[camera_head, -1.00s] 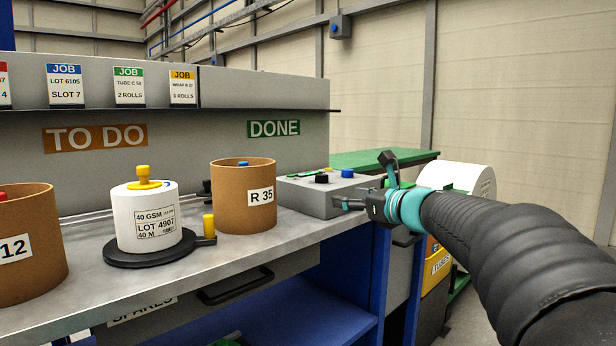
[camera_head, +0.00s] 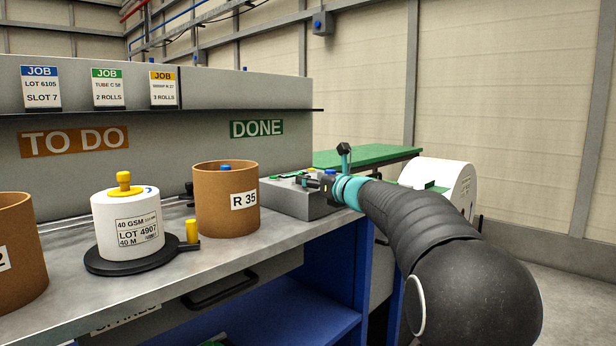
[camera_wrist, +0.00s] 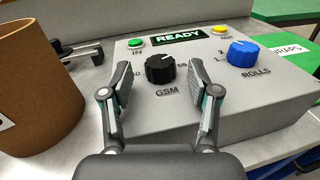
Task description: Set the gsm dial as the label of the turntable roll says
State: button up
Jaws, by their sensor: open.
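The turntable roll (camera_head: 128,222) is white and stands on a black turntable (camera_head: 101,266); its label (camera_head: 138,231) reads 40 GSM, LOT 4907, 40 M. The grey control box (camera_head: 285,200) stands on the bench right of the R 35 tube. In the wrist view the black GSM dial (camera_wrist: 160,69) sits on the box top, with a number ending in 0 at its left and 55 at its right, the left one partly hidden by a finger. My gripper (camera_wrist: 160,88) is open and empty, its fingers either side of the dial in the picture; contact cannot be told.
A blue ROLLS dial (camera_wrist: 243,53), a green IN button (camera_wrist: 136,42), a yellow button (camera_wrist: 219,30) and a READY display (camera_wrist: 178,37) share the box top. The brown R 35 tube (camera_head: 213,205) stands close left of the box.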

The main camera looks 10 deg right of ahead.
jog(key=shift+x, duration=0.9)
jog(key=c, duration=1.2)
jog(key=shift+o, duration=0.2)
jog(key=shift+w+d+n+g+y, duration=0.1)
jog(key=shift+n+g+y, duration=0.3)
jog(key=shift+y, duration=0.15)
jog(key=shift+w+d+n+g+y, duration=0.1)
jog(key=shift+n+g+y, duration=0.25)
jog(key=shift+y, duration=0.2)
jog(key=shift+d+r+n+g+y, duration=0.1)
jog(key=shift+n+g+y, duration=1.4)
jog(key=shift+y, duration=0.3)
